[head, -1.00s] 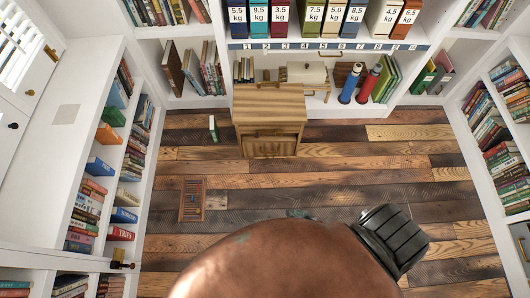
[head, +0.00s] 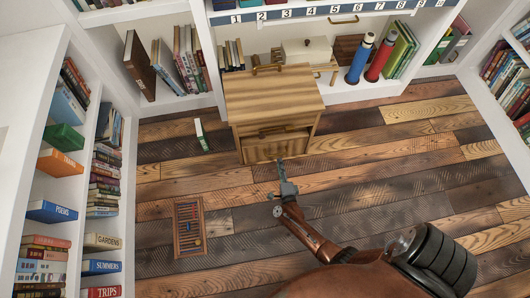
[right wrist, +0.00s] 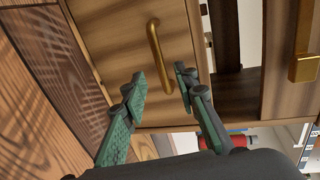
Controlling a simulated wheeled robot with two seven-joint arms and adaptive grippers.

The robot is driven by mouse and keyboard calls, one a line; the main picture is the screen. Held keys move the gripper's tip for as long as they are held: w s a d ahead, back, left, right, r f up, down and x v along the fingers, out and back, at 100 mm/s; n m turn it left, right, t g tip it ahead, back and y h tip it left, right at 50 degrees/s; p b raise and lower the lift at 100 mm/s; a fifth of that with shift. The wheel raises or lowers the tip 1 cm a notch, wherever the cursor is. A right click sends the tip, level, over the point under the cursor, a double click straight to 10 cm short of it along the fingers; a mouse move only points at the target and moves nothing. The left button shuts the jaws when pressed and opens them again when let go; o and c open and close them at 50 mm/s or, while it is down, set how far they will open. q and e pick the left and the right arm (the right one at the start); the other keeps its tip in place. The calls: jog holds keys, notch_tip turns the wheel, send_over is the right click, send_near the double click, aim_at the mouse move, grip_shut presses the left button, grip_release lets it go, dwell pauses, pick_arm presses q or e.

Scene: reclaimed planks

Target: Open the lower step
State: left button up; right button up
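A small wooden step cabinet (head: 275,95) stands against the back shelves. The front of its lower step (head: 277,148) is low on the cabinet, just above the floor. My right gripper (head: 288,187) is in front of that lower front, with its arm coming up from the bottom. In the right wrist view, my right gripper (right wrist: 162,77) is open. A vertical brass handle (right wrist: 154,52) on a wooden panel (right wrist: 122,45) lies ahead between the fingertips, and I see no finger closed on it. My left gripper is not in view.
Bookshelves line both sides.

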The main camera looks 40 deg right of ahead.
aim_at(277, 155)
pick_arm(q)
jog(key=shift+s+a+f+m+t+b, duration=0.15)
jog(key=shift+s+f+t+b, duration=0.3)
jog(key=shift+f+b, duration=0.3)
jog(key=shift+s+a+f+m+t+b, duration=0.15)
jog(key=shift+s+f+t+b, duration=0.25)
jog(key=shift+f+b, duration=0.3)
pick_arm(e)
jog(key=shift+x, duration=3.65)
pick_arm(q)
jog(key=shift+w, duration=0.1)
pick_arm(e)
jog(key=shift+r, duration=0.1)
grip_shut()
